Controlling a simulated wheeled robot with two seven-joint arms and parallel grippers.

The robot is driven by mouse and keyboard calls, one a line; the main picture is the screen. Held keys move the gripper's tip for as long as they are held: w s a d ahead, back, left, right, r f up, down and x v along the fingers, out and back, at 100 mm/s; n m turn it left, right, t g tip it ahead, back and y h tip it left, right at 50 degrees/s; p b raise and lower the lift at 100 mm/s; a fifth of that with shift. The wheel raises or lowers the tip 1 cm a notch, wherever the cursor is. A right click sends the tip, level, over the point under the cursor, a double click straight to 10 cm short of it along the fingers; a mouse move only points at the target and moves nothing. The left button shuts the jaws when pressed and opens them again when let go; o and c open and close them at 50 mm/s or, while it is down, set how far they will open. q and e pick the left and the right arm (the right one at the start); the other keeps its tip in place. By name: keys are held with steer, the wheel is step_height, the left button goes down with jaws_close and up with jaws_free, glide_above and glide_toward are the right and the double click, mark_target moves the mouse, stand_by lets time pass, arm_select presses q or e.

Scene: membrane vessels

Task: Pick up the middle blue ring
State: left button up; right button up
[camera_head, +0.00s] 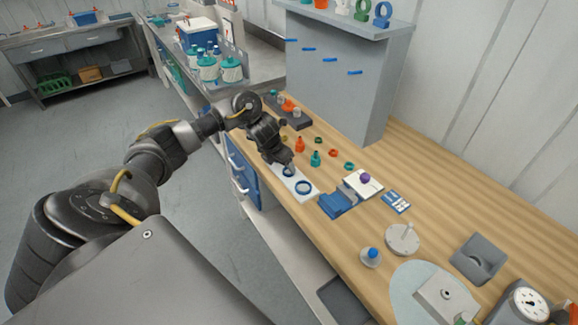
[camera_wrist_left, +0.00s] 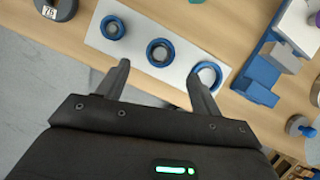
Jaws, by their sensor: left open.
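Three blue rings lie in a row on a white plate (camera_wrist_left: 136,43) on the wooden bench. In the left wrist view the middle blue ring (camera_wrist_left: 149,56) is between the left-hand ring (camera_wrist_left: 104,30) and the right-hand ring (camera_wrist_left: 219,72), which looks larger and thinner. My left gripper (camera_wrist_left: 159,71) is open and empty, its fingertips just short of the middle ring, one to each side. In the head view my left gripper (camera_head: 288,164) is over the plate (camera_head: 295,180) and hides its far part. My right gripper is not in view.
An orange bottle (camera_head: 300,145) and a teal bottle (camera_head: 315,159) stand beside the plate. A blue block (camera_head: 337,204) and a white box with a purple knob (camera_head: 356,186) are to its right. A grey panel (camera_head: 335,80) rises behind.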

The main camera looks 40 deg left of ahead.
mark_target(288, 172)
arm_select(q)
steer(key=shift+w+f+p, duration=0.1)
steer(key=shift+f+p, duration=0.3)
steer(key=x, duration=0.4)
steer(key=shift+w+f+p, duration=0.1)
steer(key=shift+w+p, duration=0.1)
steer(key=shift+p, duration=0.2)
steer(key=shift+c, duration=0.5)
steer(key=c, duration=1)
